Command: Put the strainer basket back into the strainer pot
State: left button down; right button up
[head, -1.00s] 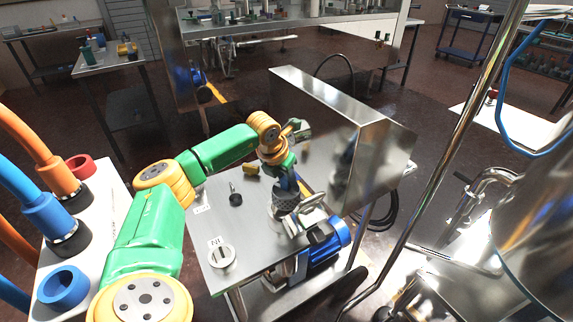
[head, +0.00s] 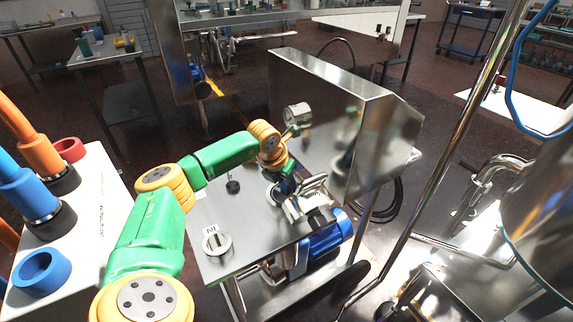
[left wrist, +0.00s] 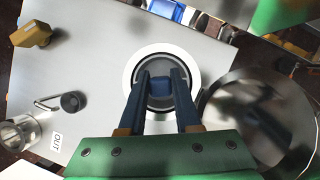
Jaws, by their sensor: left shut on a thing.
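My left gripper (head: 286,187) reaches over the metal cart top and points down at the strainer pot (head: 292,207). In the left wrist view, its blue fingers (left wrist: 161,88) are shut on a small blue grip in the middle of the strainer basket (left wrist: 158,102). The basket shows as a dark round shape inside the pot's pale ring (left wrist: 133,66) and looks roughly centred. How deep it sits cannot be told, and the fingers hide part of it. A dark, shiny round disc (left wrist: 255,115), perhaps the pot's lid, lies right of the ring. My right gripper is not in view.
A tall steel box (head: 335,100) stands behind the pot. A blue motor (head: 325,240) sits below it. A black knob (head: 233,187) and a labelled round fitting (head: 217,243) are on the cart top (head: 240,225). A yellow object (left wrist: 33,33) lies at its edge.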

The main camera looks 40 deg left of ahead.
pick_arm(q)
jog(key=shift+s+f, duration=0.1)
jog(key=shift+f, duration=0.1)
dwell(0.7)
jog(key=c, duration=0.5)
grip_release()
jog(key=v, duration=0.7)
